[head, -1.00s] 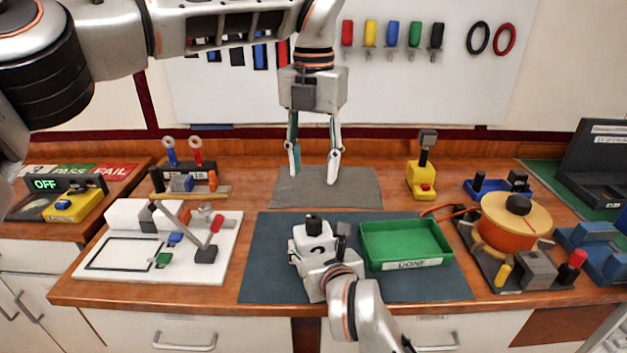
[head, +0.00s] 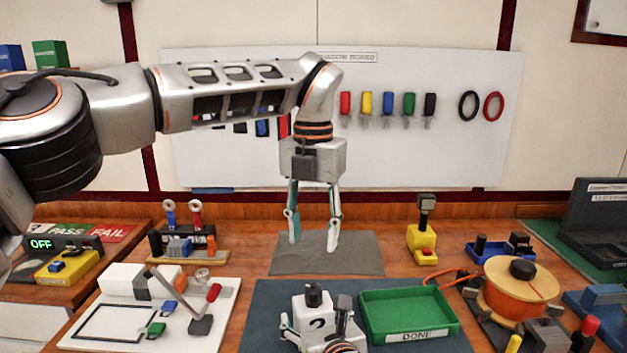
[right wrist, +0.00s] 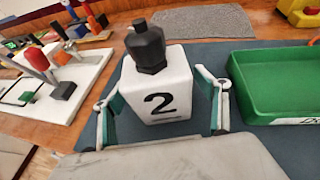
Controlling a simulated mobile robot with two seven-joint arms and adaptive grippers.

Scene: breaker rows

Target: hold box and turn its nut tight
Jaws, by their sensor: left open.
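The white box (head: 318,323) marked "2" stands upright on the dark blue mat (head: 262,312) with a black nut (head: 313,294) on top. In the right wrist view the box (right wrist: 158,92) and its nut (right wrist: 147,47) sit between the fingers of my right gripper (right wrist: 164,100). One finger is on each side; whether both press on the box is unclear. My left gripper (head: 313,243) points down, open and empty, above the grey mat (head: 330,262), behind the box and apart from it.
A green tray labelled DONE (head: 405,337) stands right of the box. A white board with a red-handled lever (head: 213,292) lies to the left. An orange round fixture (head: 515,293) and a yellow device (head: 422,240) stand right. The grey mat is bare.

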